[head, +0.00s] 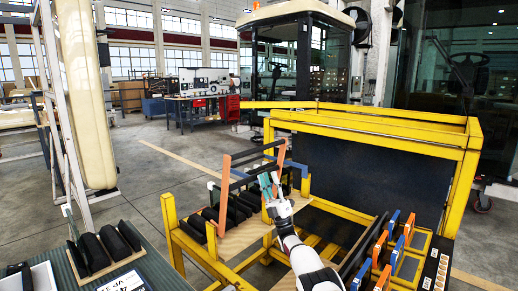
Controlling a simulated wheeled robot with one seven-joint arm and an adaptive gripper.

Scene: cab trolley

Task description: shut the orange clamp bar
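The orange clamp bar shows in the head view as a raised frame above the yellow trolley (169,225). It has an upright orange left arm (224,180) and a right orange arm (281,157), with dark rails running between them. The frame stands tilted up over a row of black padded slots. My gripper (268,183) is at the right part of the frame, close to the right arm and the dark lower rail. Its fingers overlap the frame in the picture; I cannot tell whether they touch it or whether they are open or shut.
At the right of the trolley is a rack of blue and orange dividers (388,250). A yellow rail frame with a dark panel (380,165) stands behind. At the lower left is a bench with black padded blocks (103,248). A cream pillar and ladder stand left; floor between is clear.

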